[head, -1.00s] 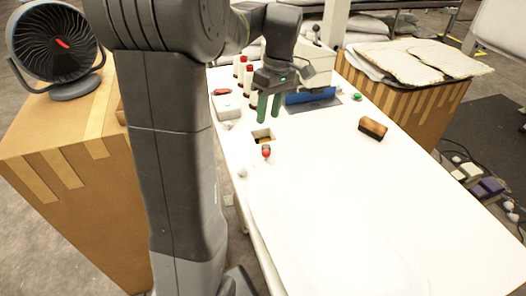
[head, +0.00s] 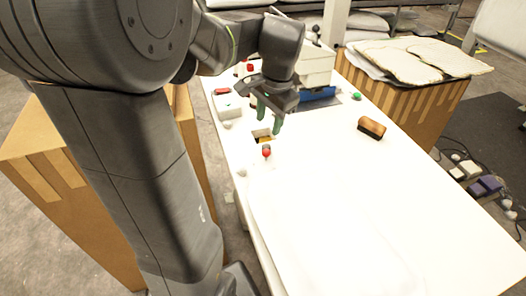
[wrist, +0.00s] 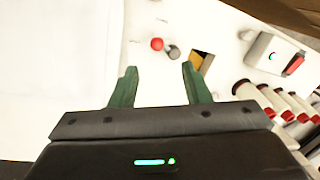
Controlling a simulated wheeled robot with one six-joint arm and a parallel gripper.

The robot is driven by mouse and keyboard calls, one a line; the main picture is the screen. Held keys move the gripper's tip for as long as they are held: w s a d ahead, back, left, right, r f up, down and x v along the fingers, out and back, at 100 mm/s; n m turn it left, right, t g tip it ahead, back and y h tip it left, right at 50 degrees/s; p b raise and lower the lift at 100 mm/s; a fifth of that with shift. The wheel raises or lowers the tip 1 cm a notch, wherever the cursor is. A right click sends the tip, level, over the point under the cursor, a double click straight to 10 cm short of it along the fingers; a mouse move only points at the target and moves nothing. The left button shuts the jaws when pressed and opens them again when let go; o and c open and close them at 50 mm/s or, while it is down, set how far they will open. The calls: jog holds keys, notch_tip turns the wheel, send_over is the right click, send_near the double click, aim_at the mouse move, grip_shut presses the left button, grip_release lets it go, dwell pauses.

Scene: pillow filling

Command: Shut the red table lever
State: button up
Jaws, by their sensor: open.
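The red table lever (head: 266,151) is a small red knob on the white table (head: 330,200), just in front of a square opening (head: 262,135) in the tabletop. In the wrist view the red knob (wrist: 157,44) shows beyond my fingertips, with a dark grey round piece (wrist: 174,52) beside it. My gripper (head: 267,124) has green fingers and hangs above the table near the opening, a little behind the lever in the head view. In the wrist view my gripper (wrist: 157,72) is open and empty, apart from the knob.
A white box with a red switch (head: 222,92) stands at the table's left edge. A brown and black block (head: 371,128) lies to the right. A green button (head: 356,96) and a blue item (head: 318,95) are at the back. The front of the table is clear.

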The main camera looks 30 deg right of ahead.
aim_at(263, 153)
jog(key=shift+m, duration=0.8)
jog(key=f, duration=0.4)
jog(key=w+f, duration=0.1)
jog(key=f, duration=0.4)
jog(key=w+f, duration=0.1)
jog(key=f, duration=0.3)
jog(key=shift+w+a+f, duration=0.15)
jog(key=shift+w+f, duration=0.05)
jog(key=shift+f, duration=0.1)
